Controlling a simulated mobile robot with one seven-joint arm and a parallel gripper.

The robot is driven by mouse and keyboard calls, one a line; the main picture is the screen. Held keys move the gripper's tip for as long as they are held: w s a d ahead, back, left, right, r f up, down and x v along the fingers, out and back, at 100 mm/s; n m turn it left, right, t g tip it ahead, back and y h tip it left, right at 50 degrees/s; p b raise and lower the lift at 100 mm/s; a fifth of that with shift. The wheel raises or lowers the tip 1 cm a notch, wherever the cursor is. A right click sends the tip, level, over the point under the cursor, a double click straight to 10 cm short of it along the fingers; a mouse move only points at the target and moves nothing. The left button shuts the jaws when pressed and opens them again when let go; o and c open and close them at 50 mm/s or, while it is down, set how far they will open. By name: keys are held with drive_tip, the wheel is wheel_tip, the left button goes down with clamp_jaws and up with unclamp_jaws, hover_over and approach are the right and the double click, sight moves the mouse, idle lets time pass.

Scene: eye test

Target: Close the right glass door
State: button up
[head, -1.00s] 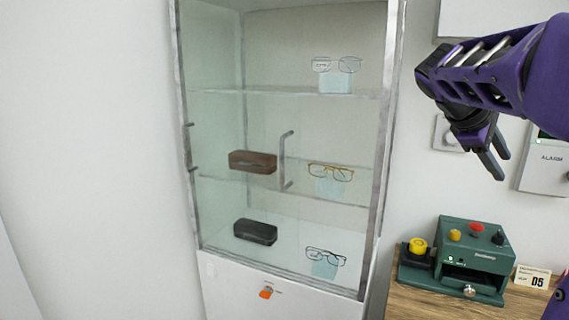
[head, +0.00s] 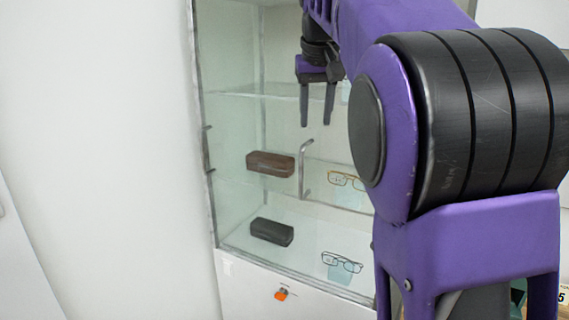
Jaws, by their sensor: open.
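The glass-fronted cabinet (head: 205,170) stands in the middle of the head view. A grey bar handle (head: 302,170) stands upright near the middle of its glass front. Dark fittings (head: 209,150) show at the left frame edge. The panes are clear, so I cannot tell the right door's outline or how far it stands open. My gripper (head: 317,124) is open and empty, fingers pointing down. It appears above and slightly right of the bar handle in the picture; its distance from the glass is unclear. My arm hides the cabinet's right side.
Behind the glass are a brown case (head: 270,164), a black case (head: 271,232), and glasses on the middle (head: 345,181) and lower (head: 342,262) shelves. An orange knob or key (head: 281,294) sits on the white lower panel. The wall at left is bare.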

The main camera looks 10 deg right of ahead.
sight(301, 168)
drive_tip(key=shift+y, duration=0.4)
drive_tip(key=x, duration=0.6)
drive_tip(key=a+b+x, duration=0.1)
drive_tip(key=x, duration=1)
drive_tip(key=shift+w+a+f, duration=0.2)
drive_tip(key=shift+w+f, duration=0.05)
drive_tip(key=shift+w, duration=0.1)
clamp_jaws()
